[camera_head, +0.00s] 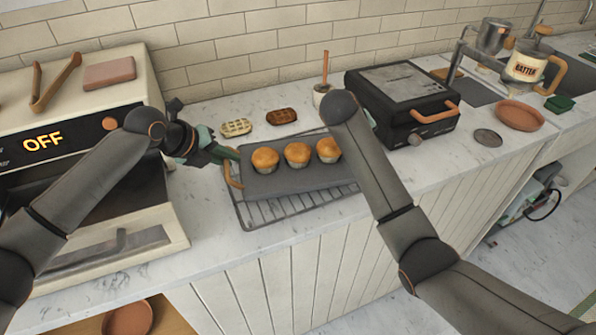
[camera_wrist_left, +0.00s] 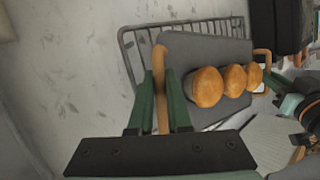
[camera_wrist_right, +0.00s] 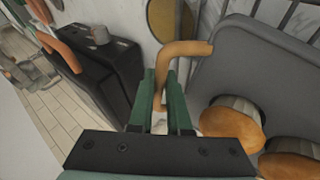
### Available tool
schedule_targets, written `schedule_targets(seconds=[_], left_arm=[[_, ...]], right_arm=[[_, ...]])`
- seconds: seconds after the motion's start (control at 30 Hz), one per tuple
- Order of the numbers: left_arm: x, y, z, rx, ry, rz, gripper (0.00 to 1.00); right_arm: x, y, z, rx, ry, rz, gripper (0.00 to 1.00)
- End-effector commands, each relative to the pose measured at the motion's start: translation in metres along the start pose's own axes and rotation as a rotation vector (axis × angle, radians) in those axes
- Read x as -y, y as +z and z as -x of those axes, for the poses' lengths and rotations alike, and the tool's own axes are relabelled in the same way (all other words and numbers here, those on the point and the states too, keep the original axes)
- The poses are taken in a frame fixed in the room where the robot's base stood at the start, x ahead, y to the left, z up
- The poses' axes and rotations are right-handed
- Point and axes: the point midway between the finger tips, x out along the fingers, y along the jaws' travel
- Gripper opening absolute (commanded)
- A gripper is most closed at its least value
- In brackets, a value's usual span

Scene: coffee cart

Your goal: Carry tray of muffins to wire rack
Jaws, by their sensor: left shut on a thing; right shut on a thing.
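A dark grey tray (camera_head: 262,187) with three muffins (camera_head: 297,154) in a row is over the wire rack (camera_head: 262,213) on the counter. Whether it touches the rack is unclear. My left gripper (camera_head: 232,160) is shut on the tray's left copper handle, which shows between its fingers in the left wrist view (camera_wrist_left: 160,90). My right gripper (camera_wrist_right: 163,100) is shut on the other copper handle (camera_wrist_right: 185,50). In the head view my right forearm hides that gripper and the tray's right end. The muffins look upright.
A cream oven (camera_head: 60,160) reading OFF stands at left, with tongs (camera_head: 55,82) on top. A black waffle iron (camera_head: 405,100) is at right. Two waffles (camera_head: 236,127) lie behind the tray. A batter jug (camera_head: 527,67) stands near the sink.

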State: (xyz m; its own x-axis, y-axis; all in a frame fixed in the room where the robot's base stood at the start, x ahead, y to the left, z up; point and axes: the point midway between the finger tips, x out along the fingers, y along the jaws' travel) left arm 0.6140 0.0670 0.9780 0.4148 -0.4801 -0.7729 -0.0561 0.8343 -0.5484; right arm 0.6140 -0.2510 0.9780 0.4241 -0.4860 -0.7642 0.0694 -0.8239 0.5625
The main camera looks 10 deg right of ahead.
Motion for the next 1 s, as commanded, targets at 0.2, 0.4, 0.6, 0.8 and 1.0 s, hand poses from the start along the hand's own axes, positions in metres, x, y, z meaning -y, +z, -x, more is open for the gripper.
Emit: schedule_targets(seconds=[0.2, 0.4, 0.6, 0.8, 1.0], left_arm=[[-0.002, 0.000, -0.002, 0.001, 0.001, 0.001, 0.34], [-0.002, -0.001, -0.002, 0.000, 0.001, 0.000, 0.46], [-0.001, 0.000, 0.001, 0.001, 0.000, 0.000, 0.46], [-0.002, 0.001, 0.026, 0.003, -0.001, -0.001, 0.46], [-0.002, 0.001, 0.070, 0.004, 0.000, -0.002, 0.46]], right_arm=[[0.001, 0.001, -0.002, 0.001, 0.001, -0.001, 0.34], [0.001, 0.001, -0.002, 0.000, 0.001, 0.000, 0.46], [0.001, 0.001, -0.002, 0.000, 0.000, 0.000, 0.46], [0.001, 0.001, -0.002, 0.000, 0.000, 0.000, 0.46], [0.001, 0.001, -0.002, 0.000, 0.000, 0.000, 0.46]])
